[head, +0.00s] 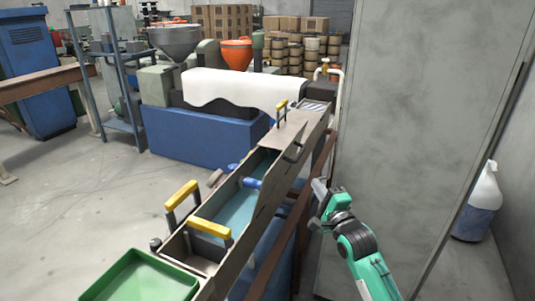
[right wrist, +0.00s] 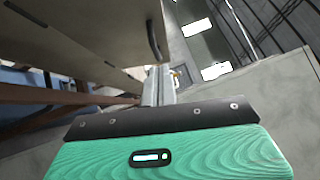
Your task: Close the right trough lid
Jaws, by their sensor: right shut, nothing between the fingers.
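The long trough (head: 212,275) runs from the lower left to the upper middle in the head view, with blue-green water (head: 232,208) showing in its open middle. A grey-brown panel that looks like the right trough lid (head: 268,197) stands swung up along the trough's right side, uncovering the water. In the right wrist view a brown panel (right wrist: 85,30) with a dark curved handle (right wrist: 153,40) fills the upper left. My right gripper (head: 320,190) is shut and empty, to the right of the lid and apart from it. My left gripper is out of view.
A green bin (head: 145,278) is at the lower left.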

